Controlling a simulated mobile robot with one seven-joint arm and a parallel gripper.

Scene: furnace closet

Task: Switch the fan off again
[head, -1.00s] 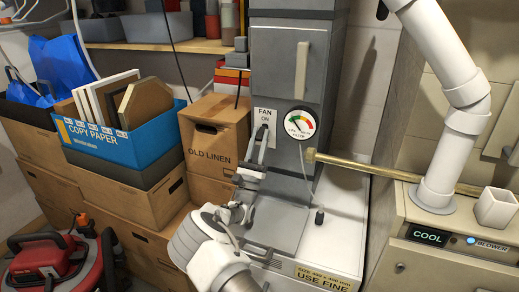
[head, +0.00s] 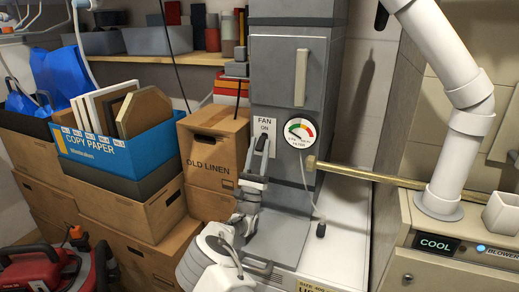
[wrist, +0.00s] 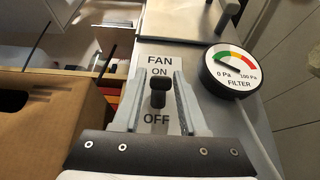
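The fan switch is a dark toggle lever (wrist: 158,92) on a white plate marked FAN, ON and OFF (wrist: 158,62). The plate also shows in the head view (head: 264,126) on the grey furnace column. My gripper (wrist: 157,100) is open, with one finger on each side of the lever and a visible gap to each. In the head view my gripper (head: 262,148) is at the lower part of the plate and hides the lever.
A round filter gauge (head: 300,132) is right of the plate. A brass pipe (head: 350,172) runs right from the column. An OLD LINEN box (head: 212,150) stands close on the left. A panel at right reads COOL (head: 435,244), with a lit blue BLOWER light (head: 481,247).

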